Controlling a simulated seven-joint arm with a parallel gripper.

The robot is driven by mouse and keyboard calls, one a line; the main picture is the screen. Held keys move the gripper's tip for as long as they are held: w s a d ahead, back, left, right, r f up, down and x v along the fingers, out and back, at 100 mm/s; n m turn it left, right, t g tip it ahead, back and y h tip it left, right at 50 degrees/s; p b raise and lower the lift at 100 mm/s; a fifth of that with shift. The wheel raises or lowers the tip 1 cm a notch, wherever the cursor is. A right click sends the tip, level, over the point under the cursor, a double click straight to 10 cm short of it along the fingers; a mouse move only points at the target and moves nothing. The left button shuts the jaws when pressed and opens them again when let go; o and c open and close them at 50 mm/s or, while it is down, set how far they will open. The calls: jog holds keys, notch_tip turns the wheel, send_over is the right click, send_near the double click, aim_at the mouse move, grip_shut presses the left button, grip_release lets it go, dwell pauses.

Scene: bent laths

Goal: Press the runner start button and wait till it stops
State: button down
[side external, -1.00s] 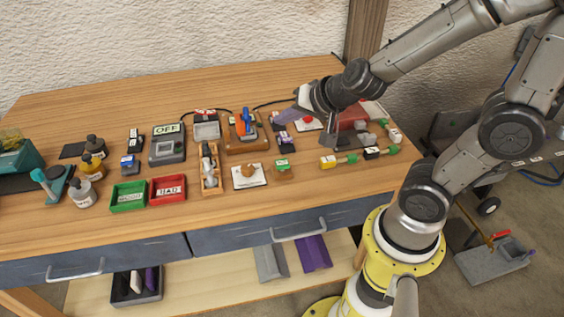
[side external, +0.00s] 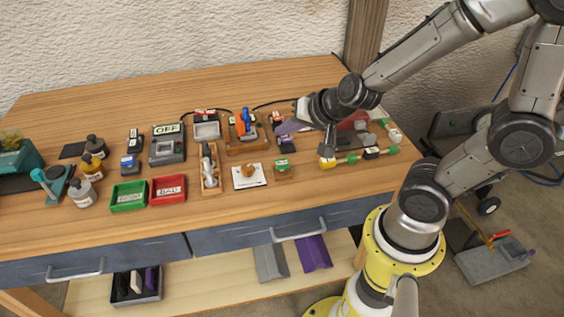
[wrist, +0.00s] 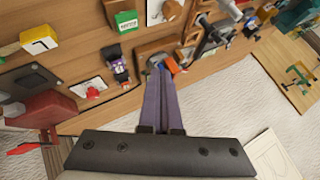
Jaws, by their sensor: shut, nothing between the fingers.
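My gripper (side external: 283,129) has long purple fingers, closed together and empty, over the right part of the bench. In the wrist view, the fingertips (wrist: 161,71) appear beside a wooden stand holding a blue and orange piece (side external: 244,123). A red round button on a white plate (wrist: 93,91) lies left of the fingers in the wrist view; in the side view my gripper hides it. A grey box with an OFF sign (side external: 167,145) stands further left, with a black cable at its back. I cannot tell which part is the runner start button, or whether the fingertips touch anything.
Green (side external: 128,207) and red trays (side external: 167,200) sit near the front. The bench's back strip is mostly clear.

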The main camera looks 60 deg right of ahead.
aim_at(285, 165)
jog(key=shift+f, duration=3.45)
jog(key=shift+f, duration=0.2)
jog(key=shift+f, duration=0.25)
